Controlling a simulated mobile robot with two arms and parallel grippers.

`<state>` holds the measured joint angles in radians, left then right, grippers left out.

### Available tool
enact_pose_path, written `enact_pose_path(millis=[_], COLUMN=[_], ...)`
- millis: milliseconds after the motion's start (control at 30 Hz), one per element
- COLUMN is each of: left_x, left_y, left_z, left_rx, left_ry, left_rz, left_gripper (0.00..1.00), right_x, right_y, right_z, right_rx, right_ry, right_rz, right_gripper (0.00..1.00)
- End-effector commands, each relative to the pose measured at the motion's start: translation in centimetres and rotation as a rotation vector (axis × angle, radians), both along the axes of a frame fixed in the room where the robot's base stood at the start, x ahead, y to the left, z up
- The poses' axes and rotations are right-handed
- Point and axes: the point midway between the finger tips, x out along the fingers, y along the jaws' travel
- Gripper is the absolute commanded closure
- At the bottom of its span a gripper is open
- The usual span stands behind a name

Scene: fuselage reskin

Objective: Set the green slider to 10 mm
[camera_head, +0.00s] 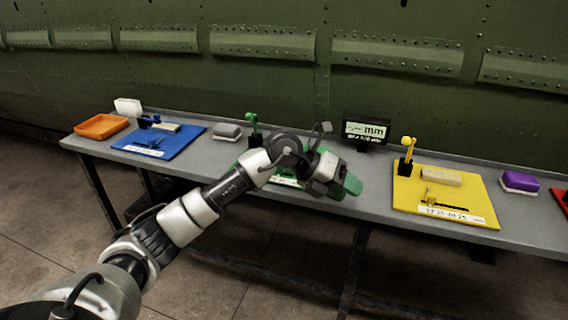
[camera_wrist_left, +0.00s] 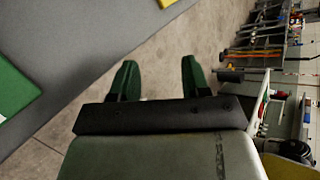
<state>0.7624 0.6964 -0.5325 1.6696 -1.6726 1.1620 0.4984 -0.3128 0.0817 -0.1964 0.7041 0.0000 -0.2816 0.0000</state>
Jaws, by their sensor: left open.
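The green board (camera_head: 284,181) lies on the bench, mostly hidden behind my left arm. Its green post (camera_head: 253,130) stands up at the back left of it. The green slider itself is hidden by the arm and I cannot read its setting. My left gripper (camera_head: 347,187) is over the bench at the right side of the green board, with green fingertips. In the left wrist view my left gripper (camera_wrist_left: 158,78) is open and empty, with floor between its fingers. The edge of the green board (camera_wrist_left: 16,90) shows at the left there. My right gripper is not in view.
A display (camera_head: 366,131) with dashes and "mm" stands at the bench back. A yellow board (camera_head: 470,190) is to the right, a blue board (camera_head: 183,143) to the left. A grey block (camera_head: 227,131), orange tray (camera_head: 101,126) and purple block (camera_head: 520,182) also lie on the bench (camera_head: 372,192).

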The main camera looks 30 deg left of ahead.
Motion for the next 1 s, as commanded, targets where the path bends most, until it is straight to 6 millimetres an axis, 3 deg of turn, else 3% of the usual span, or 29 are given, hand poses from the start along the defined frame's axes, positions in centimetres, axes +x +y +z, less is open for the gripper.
enact_pose_path(millis=[33,200,300,400,567,1000], left_x=[0.6,1.0,0.5,-0.1,-0.1,2.7], left_y=[2.6,11.5,15.4,17.7,18.7,19.2], left_z=[0.8,3.6,5.4,6.7,6.5,-0.6], left_rx=[0.144,0.555,0.699,0.778,0.812,0.809], left_ry=[0.003,0.087,0.137,0.173,0.194,0.193], left_rz=[0.029,0.2,0.307,0.38,0.412,0.408], left_gripper=[0.53,0.53,0.53,0.53,0.53,0.53], right_x=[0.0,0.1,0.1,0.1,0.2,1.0], right_y=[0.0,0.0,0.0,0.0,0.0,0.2], right_z=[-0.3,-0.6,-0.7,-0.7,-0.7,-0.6], right_rx=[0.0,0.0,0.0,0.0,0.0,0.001], right_ry=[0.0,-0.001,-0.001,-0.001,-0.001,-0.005], right_rz=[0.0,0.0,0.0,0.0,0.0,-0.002], right_gripper=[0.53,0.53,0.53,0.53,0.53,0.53])
